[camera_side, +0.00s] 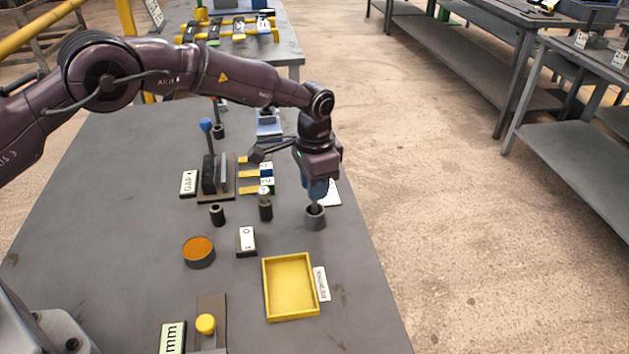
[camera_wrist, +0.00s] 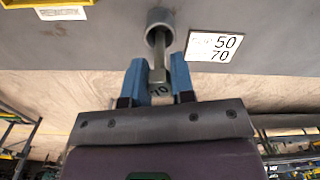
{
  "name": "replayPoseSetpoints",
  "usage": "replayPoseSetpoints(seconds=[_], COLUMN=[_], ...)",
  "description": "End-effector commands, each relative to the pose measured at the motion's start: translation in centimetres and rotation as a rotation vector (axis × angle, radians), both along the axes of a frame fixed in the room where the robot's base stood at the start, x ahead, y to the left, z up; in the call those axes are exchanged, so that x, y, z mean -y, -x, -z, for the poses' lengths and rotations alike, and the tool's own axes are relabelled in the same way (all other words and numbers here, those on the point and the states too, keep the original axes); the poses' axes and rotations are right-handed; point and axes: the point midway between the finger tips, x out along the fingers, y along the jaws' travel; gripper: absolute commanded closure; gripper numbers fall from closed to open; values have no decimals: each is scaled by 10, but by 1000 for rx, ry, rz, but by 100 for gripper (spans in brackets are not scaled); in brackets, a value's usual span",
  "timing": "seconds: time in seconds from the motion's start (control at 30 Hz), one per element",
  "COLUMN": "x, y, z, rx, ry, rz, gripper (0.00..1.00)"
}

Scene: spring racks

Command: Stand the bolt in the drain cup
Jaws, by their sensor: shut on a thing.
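My gripper (camera_side: 317,188) has blue fingers shut on the bolt, low over the right side of the table. In the wrist view the fingers (camera_wrist: 159,82) grip the bolt (camera_wrist: 160,77) by its wide end, marked 70, and its grey shank points at the drain cup. The drain cup (camera_side: 316,219) is a short grey cylinder on the table, directly under my gripper. It also shows in the wrist view (camera_wrist: 152,19), where the shank's tip overlaps its opening. The bolt looks about upright in the side view; how deep the tip sits is hidden.
A yellow tray (camera_side: 291,315) lies in front of the cup. Left of it stand a dark post (camera_side: 265,210), a block marked 1 0 (camera_side: 246,241) and a round dish with orange filling (camera_side: 198,250). A rack (camera_side: 208,178) stands behind. A white card (camera_wrist: 214,46) lies beside the cup.

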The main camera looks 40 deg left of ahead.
Motion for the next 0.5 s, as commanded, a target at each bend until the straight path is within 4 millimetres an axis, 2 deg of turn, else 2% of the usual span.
replayPoseSetpoints(seconds=[0.5], x=[0], y=[0], z=[6], rx=[2], ry=[1], rz=[0], gripper=[100])
